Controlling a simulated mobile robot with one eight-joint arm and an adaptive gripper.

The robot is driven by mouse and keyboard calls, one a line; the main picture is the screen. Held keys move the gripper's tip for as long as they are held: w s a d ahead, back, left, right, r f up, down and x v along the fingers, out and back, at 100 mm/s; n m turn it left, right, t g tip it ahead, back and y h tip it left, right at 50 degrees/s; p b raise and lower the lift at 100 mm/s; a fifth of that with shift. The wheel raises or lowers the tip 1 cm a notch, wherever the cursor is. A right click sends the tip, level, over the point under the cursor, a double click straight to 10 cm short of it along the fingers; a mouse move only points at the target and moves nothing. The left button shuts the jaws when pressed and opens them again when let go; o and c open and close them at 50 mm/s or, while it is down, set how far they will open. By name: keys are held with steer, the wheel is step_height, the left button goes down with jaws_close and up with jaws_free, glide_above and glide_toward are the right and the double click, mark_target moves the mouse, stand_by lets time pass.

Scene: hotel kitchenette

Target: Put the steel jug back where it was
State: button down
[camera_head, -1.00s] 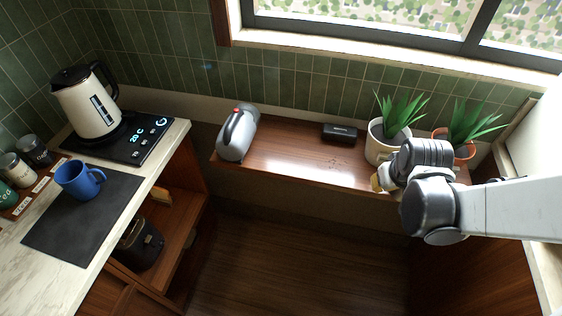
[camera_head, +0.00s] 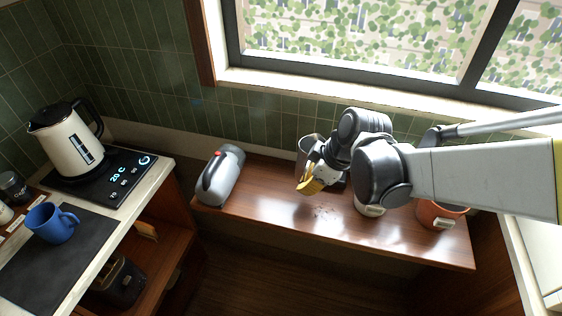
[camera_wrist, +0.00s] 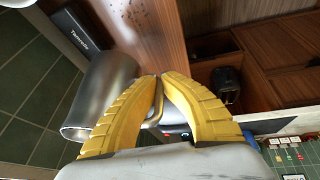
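The steel jug (camera_wrist: 100,92) is a plain brushed-metal cylinder with a looped handle. In the wrist view it lies left of my yellow fingers, partly covered by one of them. My gripper (camera_wrist: 158,84) is closed, its fingertips together at the handle. In the head view my gripper (camera_head: 309,186) is over the wooden shelf, with the jug (camera_head: 307,145) just behind it and largely hidden by my wrist. I cannot tell the jug's exact height above the shelf.
A silver rounded appliance (camera_head: 223,175) lies on the left of the wooden shelf (camera_head: 275,215). A black labelled box (camera_wrist: 58,45) is near the jug. A white pot (camera_head: 370,208) and terracotta pot (camera_head: 436,217) are on the right.

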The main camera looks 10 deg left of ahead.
steer(key=a+f+b, duration=0.1)
steer(key=a+f, duration=0.1)
steer(key=a, duration=0.1)
steer(key=w+a+f+b, duration=0.1)
steer(key=a+f, duration=0.1)
steer(key=a, duration=0.2)
steer(key=a+f+b, duration=0.1)
steer(key=a+f, duration=0.1)
steer(key=a, duration=0.1)
steer(key=shift+w+a+f, duration=0.25)
steer(key=shift+w, duration=0.1)
step_height(320, 180, down, 4)
steer(key=b, duration=0.2)
steer(key=shift+b, duration=0.3)
steer(key=c, duration=1.6)
jaws_free()
